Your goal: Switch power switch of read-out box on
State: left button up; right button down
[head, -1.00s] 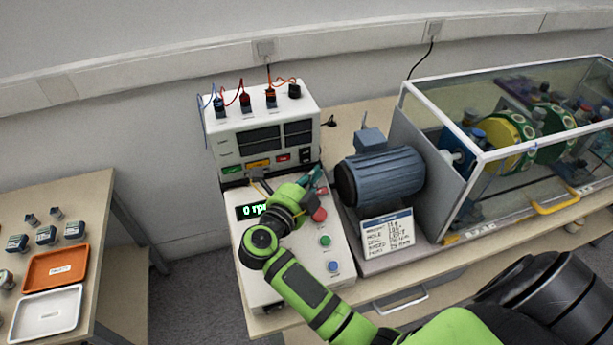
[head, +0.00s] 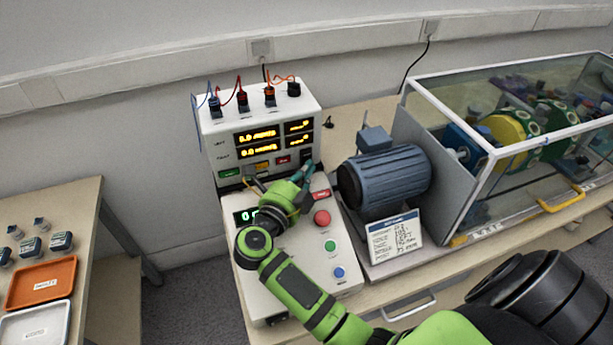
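The read-out box (head: 222,146) is the white box at the back of the bench, with cables plugged into its top. Its displays (head: 259,139) are lit with yellow characters. The dark power switch (head: 306,156) is at the lower right of its front. My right gripper (head: 282,176) is just in front of the lower front of the box, over the control unit. One finger with a teal part points up near the switch; whether it touches cannot be told. The finger opening is not clear. My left gripper is not in view.
The control unit (head: 341,256) with red, green and blue buttons lies below my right arm. A blue-grey motor (head: 385,180) and a label card (head: 394,236) are to the right, beside a clear-walled enclosure (head: 440,160). A side table (head: 84,215) with trays is at left.

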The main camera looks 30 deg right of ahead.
jog(key=shift+r, duration=0.15)
jog(key=v, duration=0.7)
jog(key=shift+s+a, duration=0.15)
jog(key=shift+a, duration=0.05)
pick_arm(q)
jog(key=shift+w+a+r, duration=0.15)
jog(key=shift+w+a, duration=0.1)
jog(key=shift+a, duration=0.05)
